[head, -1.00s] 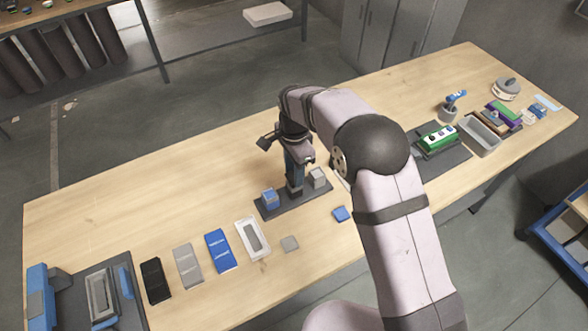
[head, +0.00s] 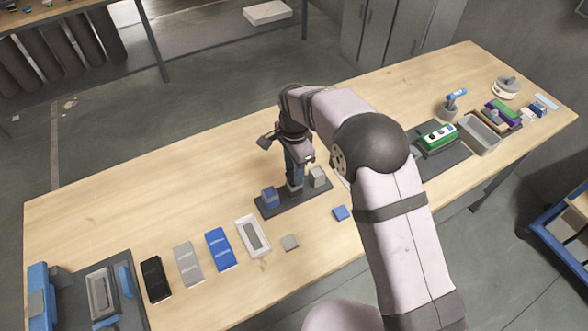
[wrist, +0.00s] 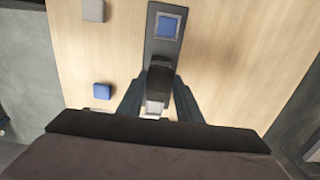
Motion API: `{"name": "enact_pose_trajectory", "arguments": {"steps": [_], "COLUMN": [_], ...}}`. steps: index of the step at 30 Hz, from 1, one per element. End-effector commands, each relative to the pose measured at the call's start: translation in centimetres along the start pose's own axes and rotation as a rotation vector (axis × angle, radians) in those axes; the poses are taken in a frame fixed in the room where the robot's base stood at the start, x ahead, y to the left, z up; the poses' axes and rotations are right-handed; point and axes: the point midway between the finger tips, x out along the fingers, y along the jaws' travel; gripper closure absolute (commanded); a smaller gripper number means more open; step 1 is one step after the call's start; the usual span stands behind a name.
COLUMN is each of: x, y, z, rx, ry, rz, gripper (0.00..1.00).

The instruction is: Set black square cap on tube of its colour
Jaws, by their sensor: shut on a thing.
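A dark plate (head: 265,211) on the bench bears a row of tubes. The blue tube (head: 270,197) stands at its left end and the grey tube (head: 318,176) at its right end. My gripper (head: 295,187) points down at the middle of the row, between these two. In the wrist view my gripper (wrist: 159,88) is shut on a black piece (wrist: 160,76), which I take for the black square cap. The blue tube (wrist: 167,26) shows beyond it. The fingers hide the middle tube, so I cannot tell whether the cap touches it or is seated.
A blue square cap (head: 340,213) and a grey square cap (head: 290,242) lie loose in front of the plate. A white tray (head: 245,226) and several flat cases lie to the left. A grey bin (head: 480,135) and other items stand at the right. The bench behind the plate is clear.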

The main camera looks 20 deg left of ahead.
Motion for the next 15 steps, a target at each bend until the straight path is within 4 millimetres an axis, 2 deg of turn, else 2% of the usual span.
{"name": "enact_pose_trajectory", "arguments": {"steps": [15], "x": [0.51], "y": [0.02], "z": [0.01], "rx": [0.0], "ry": [0.0], "rz": [0.0], "gripper": [0.89]}}
